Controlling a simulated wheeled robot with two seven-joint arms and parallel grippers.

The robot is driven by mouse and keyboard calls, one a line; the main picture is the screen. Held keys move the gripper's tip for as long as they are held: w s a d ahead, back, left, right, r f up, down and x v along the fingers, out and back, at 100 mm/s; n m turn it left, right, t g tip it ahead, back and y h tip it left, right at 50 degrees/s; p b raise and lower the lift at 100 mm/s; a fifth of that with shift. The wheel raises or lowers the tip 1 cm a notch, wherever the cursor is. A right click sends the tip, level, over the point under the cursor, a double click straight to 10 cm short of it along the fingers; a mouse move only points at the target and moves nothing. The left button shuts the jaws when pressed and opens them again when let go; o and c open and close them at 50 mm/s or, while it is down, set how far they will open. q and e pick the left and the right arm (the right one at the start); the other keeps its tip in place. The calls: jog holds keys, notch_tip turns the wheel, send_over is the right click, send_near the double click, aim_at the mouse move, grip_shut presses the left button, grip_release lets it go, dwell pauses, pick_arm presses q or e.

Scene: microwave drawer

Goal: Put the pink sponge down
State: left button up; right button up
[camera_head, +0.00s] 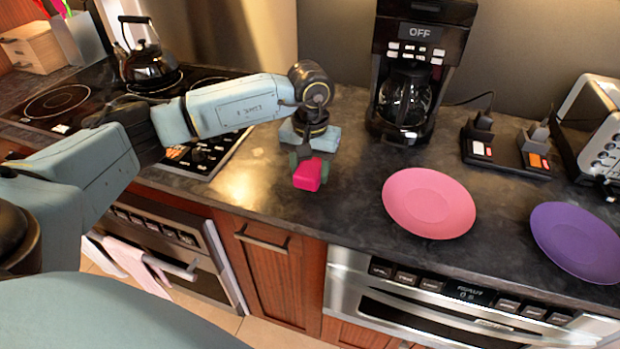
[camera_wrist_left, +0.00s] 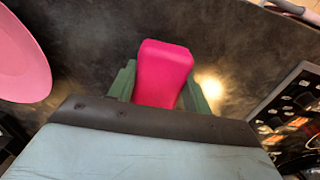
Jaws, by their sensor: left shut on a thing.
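The pink sponge (camera_head: 308,175) is a small bright pink block. My left gripper (camera_head: 310,170) is shut on it, over the dark counter (camera_head: 345,200) near its front edge. In the left wrist view the sponge (camera_wrist_left: 163,75) sits between the green fingers of my left gripper (camera_wrist_left: 160,88). I cannot tell whether the sponge touches the counter or is a little above it. My right gripper is not in view.
A pink plate (camera_head: 429,203) and a purple plate (camera_head: 580,242) lie to the right. A coffee maker (camera_head: 405,95) stands behind, with a toaster (camera_head: 600,125) far right. The stove (camera_head: 75,105) and kettle (camera_head: 148,62) are left. Bare counter surrounds the gripper.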

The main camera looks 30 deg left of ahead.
aim_at(310, 167)
pick_arm(q)
jog(key=shift+f, duration=1.6)
jog(key=shift+f, duration=0.2)
jog(key=o, duration=0.9)
jog(key=shift+r, duration=0.1)
notch_tip(310, 167, up, 12)
jog(key=shift+r, duration=0.15)
